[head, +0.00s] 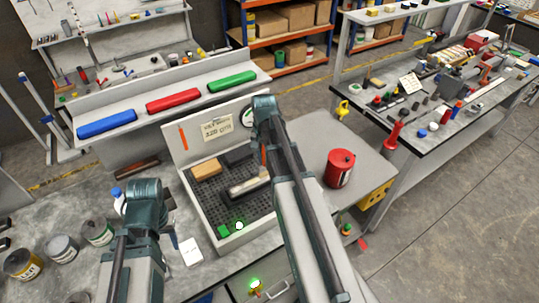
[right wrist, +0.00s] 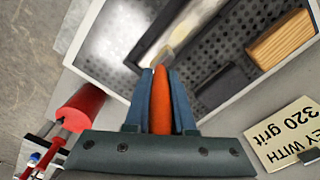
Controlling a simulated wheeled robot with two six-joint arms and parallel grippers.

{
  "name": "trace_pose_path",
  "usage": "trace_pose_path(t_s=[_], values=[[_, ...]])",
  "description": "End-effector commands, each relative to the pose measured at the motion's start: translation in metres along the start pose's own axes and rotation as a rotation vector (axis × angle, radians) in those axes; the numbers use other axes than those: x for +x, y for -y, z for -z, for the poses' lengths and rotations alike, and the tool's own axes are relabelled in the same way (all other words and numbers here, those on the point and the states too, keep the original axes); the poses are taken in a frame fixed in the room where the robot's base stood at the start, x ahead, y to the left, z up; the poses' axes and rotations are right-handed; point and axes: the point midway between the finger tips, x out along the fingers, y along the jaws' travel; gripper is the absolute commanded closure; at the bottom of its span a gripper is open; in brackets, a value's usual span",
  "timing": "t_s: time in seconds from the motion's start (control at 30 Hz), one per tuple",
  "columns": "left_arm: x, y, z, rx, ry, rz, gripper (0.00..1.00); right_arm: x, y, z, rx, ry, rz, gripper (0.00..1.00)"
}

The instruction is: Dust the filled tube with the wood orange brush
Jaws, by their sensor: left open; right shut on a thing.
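My right gripper (right wrist: 161,80) is shut on the orange handle of the wood orange brush (right wrist: 162,100). Its pale bristle end points away from the gripper, over the tube (right wrist: 185,32); I cannot tell whether they touch. In the head view the tube (head: 248,186), dark with a pale stretch, lies in the perforated tray (head: 192,198). My right wrist hides part of that tube, and a sliver of the orange handle (head: 264,158) shows beside it. My left gripper (head: 145,190) is left of the tray, away from the tube, open; its fingers are largely hidden.
A tan block (head: 207,172) and a dark block (head: 237,155) lie in the tray's back. A note (head: 217,129) is on its back panel. A red can (head: 340,168) stands to the right. Several tins (head: 62,249) stand at the left. A white card (head: 190,251) lies in front.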

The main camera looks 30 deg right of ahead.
Motion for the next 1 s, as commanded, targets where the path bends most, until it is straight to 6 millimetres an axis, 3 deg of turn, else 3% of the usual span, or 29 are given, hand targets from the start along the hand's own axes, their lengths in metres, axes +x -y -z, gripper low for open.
trace_pose_path(t_s=[1.0], values=[[0.001, 0.000, 0.000, 0.000, 0.000, 0.000, 0.50, 0.001, 0.023, -0.032, -0.001, -0.001, 0.000, 1.00]])
